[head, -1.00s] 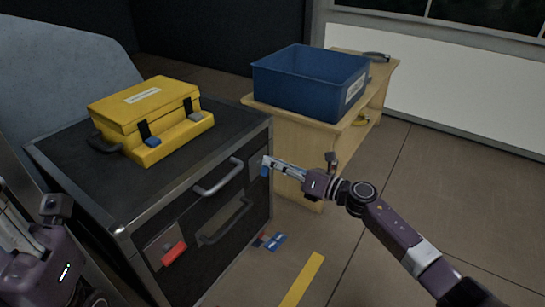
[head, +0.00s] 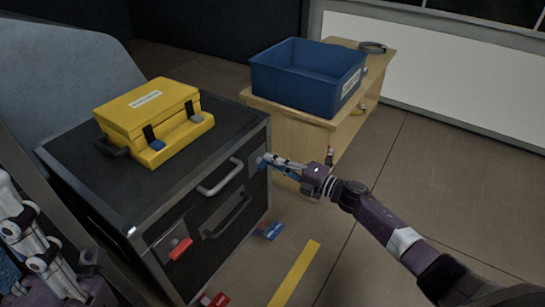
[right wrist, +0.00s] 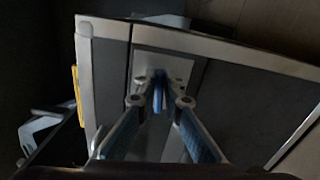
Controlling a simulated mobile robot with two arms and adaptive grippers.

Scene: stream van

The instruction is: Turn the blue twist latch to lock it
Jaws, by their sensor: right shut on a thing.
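The blue twist latch (head: 261,163) is on a pale plate at the upper right of the dark case's front. My right gripper (head: 267,162) reaches it from the right and is shut on it. In the right wrist view, the blue latch (right wrist: 158,92) shows between the two fingertips, in front of the metal plate. The fingers partly hide it, so its exact angle is hard to read. A red latch (head: 180,249) sits on another plate at the lower left of the same front. My left gripper (head: 40,245) is at the left edge, partly cut off, away from the case.
The dark case (head: 85,205) has two handles (head: 220,177) near the latch. A yellow toolbox (head: 150,115) stands on top. A blue bin (head: 305,78) is on a wooden shelf (head: 300,120) behind. Red and blue items (head: 270,230) and a yellow strip (head: 295,275) lie on the floor.

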